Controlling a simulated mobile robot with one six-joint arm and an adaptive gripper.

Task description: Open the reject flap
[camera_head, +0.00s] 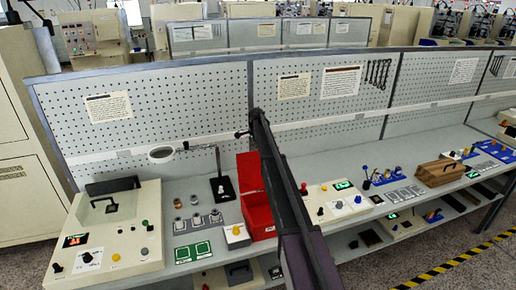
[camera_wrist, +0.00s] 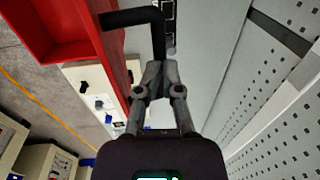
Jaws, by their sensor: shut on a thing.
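The reject flap seems to be the lid of a red box (camera_head: 258,215). In the head view a red panel (camera_head: 249,172) stands raised at the back of this box, and my dark arm covers its right side. In the wrist view the red box (camera_wrist: 108,50) is at the upper left, with its hollow inside showing. My gripper (camera_wrist: 156,72) is shut on the lower end of a bent black handle (camera_wrist: 133,17), just right of the red wall. Where the handle joins the flap is unclear. The head view hides my gripper behind the arm.
A cream control panel (camera_head: 335,202) and a brown case (camera_head: 440,172) lie right of my arm. A pegboard (camera_head: 160,105) rises behind.

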